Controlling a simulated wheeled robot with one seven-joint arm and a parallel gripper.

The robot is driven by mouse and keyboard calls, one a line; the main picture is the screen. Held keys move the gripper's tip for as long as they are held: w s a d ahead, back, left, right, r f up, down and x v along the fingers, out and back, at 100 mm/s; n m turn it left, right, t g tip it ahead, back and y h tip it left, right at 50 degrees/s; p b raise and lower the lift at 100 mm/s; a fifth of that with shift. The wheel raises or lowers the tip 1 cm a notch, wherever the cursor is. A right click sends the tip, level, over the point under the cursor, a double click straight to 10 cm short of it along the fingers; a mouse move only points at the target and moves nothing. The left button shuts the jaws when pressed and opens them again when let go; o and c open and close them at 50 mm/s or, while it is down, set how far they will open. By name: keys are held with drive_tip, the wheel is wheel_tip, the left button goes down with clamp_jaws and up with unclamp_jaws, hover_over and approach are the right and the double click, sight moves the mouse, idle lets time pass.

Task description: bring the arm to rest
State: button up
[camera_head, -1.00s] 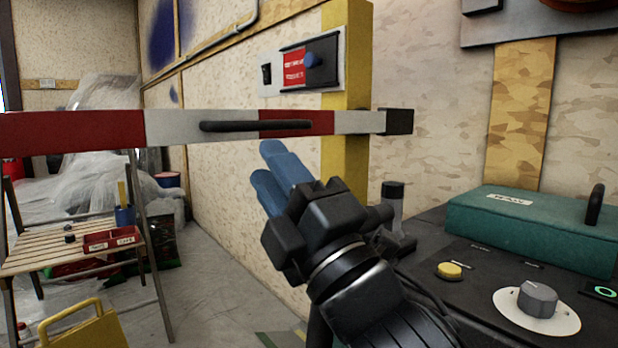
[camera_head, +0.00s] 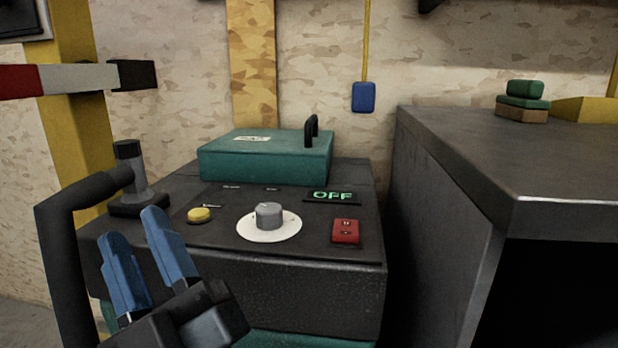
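My gripper (camera_head: 138,225) is at the lower left of the head view. Its two blue fingers point up and stand apart, with a gap and nothing held between them. It is in front of the left part of a dark control console (camera_head: 290,285). A black bent bar (camera_head: 58,250) stands just left of the fingers; I cannot tell whether they touch. My wrist is partly cut off by the bottom edge.
The console carries a yellow button (camera_head: 200,214), grey knob (camera_head: 269,215), red switch (camera_head: 346,231), display reading OFF (camera_head: 333,196), upright lever (camera_head: 129,170) and green lidded box (camera_head: 265,158). A dark bench (camera_head: 480,160) stands right. A striped barrier (camera_head: 80,78) is upper left.

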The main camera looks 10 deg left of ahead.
drive_tip(key=s+d+f+m+t+h, duration=0.2)
drive_tip(key=s+d+f+m+h, duration=0.1)
drive_tip(key=d+f+m+h, duration=0.55)
drive_tip(key=s+d+f+m+t+h, duration=0.2)
drive_tip(key=s+d+f+m+h, duration=0.3)
drive_tip(key=d+f, duration=0.6)
drive_tip(key=s+d+f+m+g+h, duration=0.2)
drive_tip(key=s+d+f+g+h, duration=0.1)
drive_tip(key=s+d, duration=0.65)
drive_tip(key=s+d+f+m+g+h, duration=0.2)
drive_tip(key=s+d+g+h, duration=0.1)
drive_tip(key=s+d, duration=0.65)
wheel_tip(320, 180, up, 34)
drive_tip(key=p, duration=3.3)
drive_tip(key=shift+d+f, duration=0.2)
drive_tip(key=shift+d, duration=0.1)
drive_tip(key=shift+s, duration=0.1)
